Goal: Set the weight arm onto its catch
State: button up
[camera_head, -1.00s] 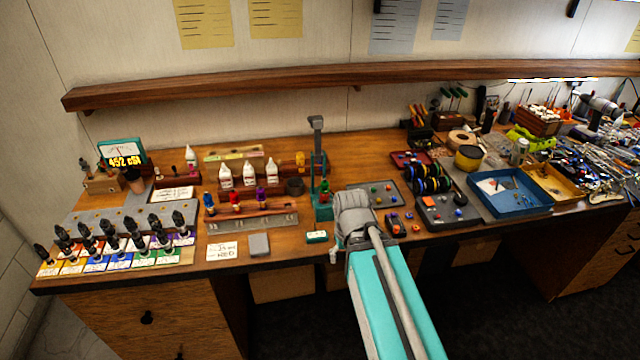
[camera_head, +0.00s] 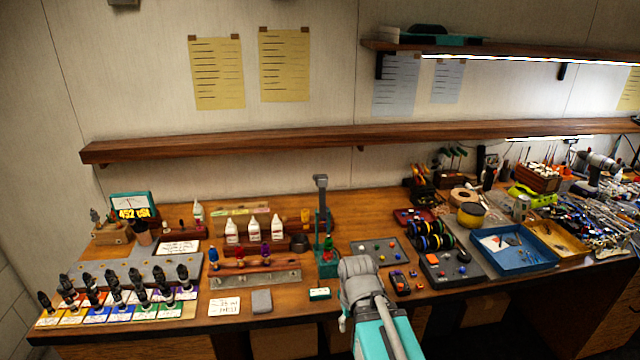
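A green stand (camera_head: 328,264) with a tall upright grey arm is near the middle of the bench. I take this upright part, with a grey block at its top (camera_head: 320,182), to be the weight arm. It stands about vertical. A catch cannot be made out at this size. My own teal and grey arm reaches in from the bottom, and its grey joint shows just right of the stand, in front of the bench edge. I cannot make out my gripper's fingers; they are out of sight.
A grey tray with coloured knobs (camera_head: 378,252) lies right of the stand. White bottles (camera_head: 254,229) and a rack of coloured pieces (camera_head: 240,263) are to its left. A blue tray (camera_head: 512,247) sits farther right. A wooden shelf (camera_head: 250,141) runs above the bench.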

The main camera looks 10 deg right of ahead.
aim_at(321, 180)
jog(key=k, duration=1.2)
jog(key=z, duration=0.35)
jog(key=i, duration=0.6)
jog(key=z, duration=0.8)
jog(key=i, duration=1.1)
jog(key=u, duration=0.6)
jog(key=i, duration=0.6)
jog(key=u, duration=0.65)
